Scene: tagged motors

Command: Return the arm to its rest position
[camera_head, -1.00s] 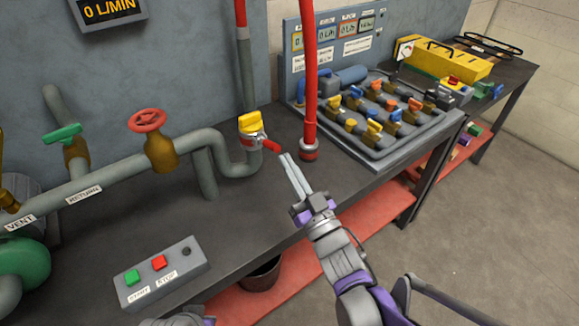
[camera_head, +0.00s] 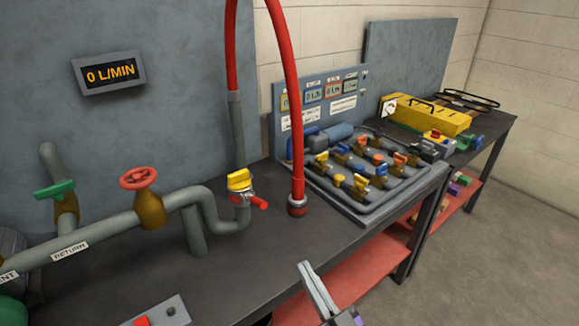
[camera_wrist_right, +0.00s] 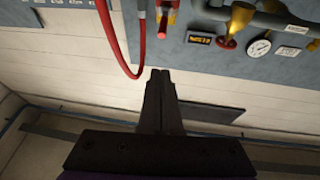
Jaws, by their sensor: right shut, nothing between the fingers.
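My right gripper (camera_head: 312,276) is at the lower middle of the head view, in front of the bench edge. Its two fingers are together with nothing between them, and it touches nothing. In the right wrist view the shut fingers (camera_wrist_right: 158,85) point toward the wall and piping. My left gripper is not in view.
Floor (camera_head: 490,240) at right is clear.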

